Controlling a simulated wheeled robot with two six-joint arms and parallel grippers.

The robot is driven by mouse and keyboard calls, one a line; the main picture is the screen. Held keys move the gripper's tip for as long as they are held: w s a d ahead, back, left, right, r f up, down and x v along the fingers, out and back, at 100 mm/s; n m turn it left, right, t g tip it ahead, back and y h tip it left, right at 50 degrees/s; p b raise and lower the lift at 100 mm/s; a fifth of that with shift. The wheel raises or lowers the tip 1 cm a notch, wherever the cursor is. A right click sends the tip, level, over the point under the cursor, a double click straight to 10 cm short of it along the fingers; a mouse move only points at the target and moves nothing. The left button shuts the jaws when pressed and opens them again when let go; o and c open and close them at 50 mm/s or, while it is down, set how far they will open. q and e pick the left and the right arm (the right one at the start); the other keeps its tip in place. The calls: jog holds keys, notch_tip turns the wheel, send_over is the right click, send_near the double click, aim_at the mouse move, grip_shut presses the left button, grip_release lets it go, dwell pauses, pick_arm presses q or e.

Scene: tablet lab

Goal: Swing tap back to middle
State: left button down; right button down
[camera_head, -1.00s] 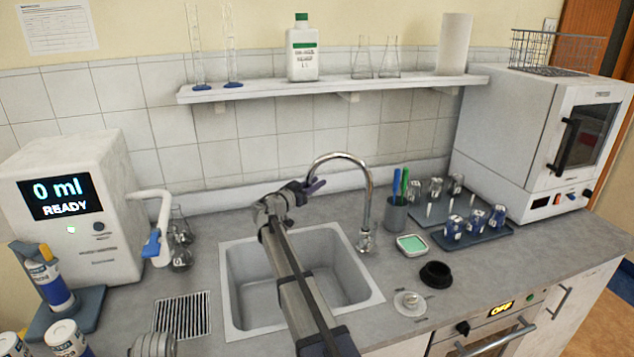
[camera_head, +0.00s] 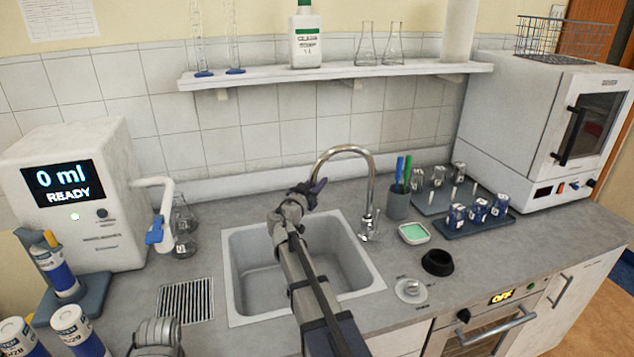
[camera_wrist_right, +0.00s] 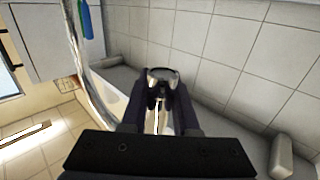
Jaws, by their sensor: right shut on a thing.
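The tap (camera_head: 371,190) is a chrome gooseneck standing at the back right of the sink (camera_head: 375,291). Its spout arches to the left and ends over the basin. My right gripper (camera_head: 317,187) is at the spout's downturned end, above the sink's back part. In the right wrist view the gripper (camera_wrist_right: 164,88) is shut on the round metal spout end (camera_wrist_right: 163,74), held between its two dark fingers. The lower part of the basin is partly hidden by my right arm. My left gripper is not clearly in view.
A white dispenser (camera_head: 75,205) reading "0 ml READY" stands left, with flasks beside it. A pen cup (camera_head: 398,205), a green-topped dish (camera_head: 413,234), a black ring (camera_head: 437,262) and a vial tray (camera_head: 478,227) are right of the tap. A shelf (camera_head: 340,72) runs above.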

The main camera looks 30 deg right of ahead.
jog(key=shift+w+a, duration=0.1)
jog(key=shift+a, duration=0.05)
jog(key=c, duration=0.9)
grip_release()
jog(key=shift+a, duration=0.1)
jog(key=shift+o, duration=1.1)
jog(key=v, duration=0.7)
jog(key=shift+s+a, duration=0.25)
